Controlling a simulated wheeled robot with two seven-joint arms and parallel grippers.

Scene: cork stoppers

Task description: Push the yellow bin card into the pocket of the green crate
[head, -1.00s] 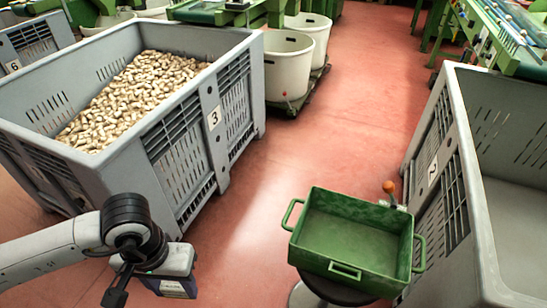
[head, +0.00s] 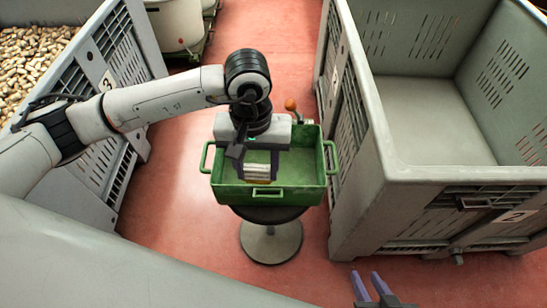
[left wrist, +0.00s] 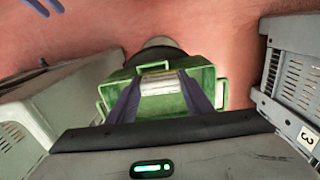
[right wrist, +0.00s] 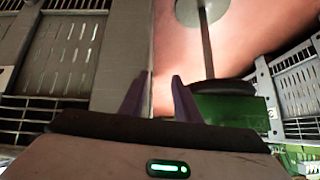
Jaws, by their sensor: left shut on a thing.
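The green crate (head: 222,187) stands on a round stool, open at the top. Its pocket (head: 265,192) is a light-edged frame on the near wall, also seen in the left wrist view (left wrist: 153,66). My left gripper (head: 256,168) is over the crate, pointing down, shut on a pale card with a yellowish lower edge (head: 257,172). The card shows between the fingers in the left wrist view (left wrist: 158,86). It is just behind the pocket in the picture; whether it touches the crate I cannot tell. My right gripper (head: 372,284) is open and empty, low at the right.
A large grey bin marked 2 (head: 360,150) stands close on the crate's right. A grey bin with cork stoppers (head: 125,60) is at the left. An orange knob (head: 290,104) rises behind the crate.

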